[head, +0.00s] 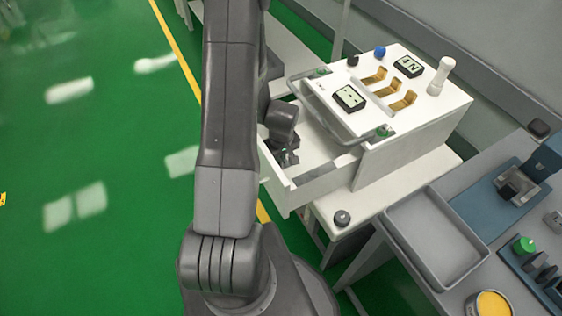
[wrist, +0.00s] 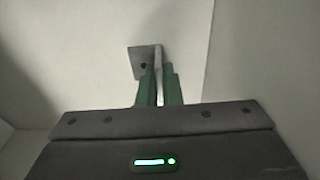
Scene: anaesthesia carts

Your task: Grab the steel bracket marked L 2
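The steel bracket (wrist: 141,63) shows in the wrist view as a small grey angled plate with a dark hole, against the pale drawer surface. My gripper (wrist: 160,75) has green fingers close together, one on each side of the bracket's thin upright flange, and appears shut on it. No marking is readable on the bracket. In the head view my gripper (head: 287,158) is down inside the open drawer (head: 325,182) of the white cart. The bracket cannot be made out there, behind my wrist.
A metal rail handle (head: 325,118) runs above the drawer. The cart top (head: 437,114) holds labelled black blocks, brass brackets and a white cylinder. A dark knob (head: 342,217) sits on the shelf below. A grey tray (head: 436,240) stands on the right-hand bench. Green floor lies open at left.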

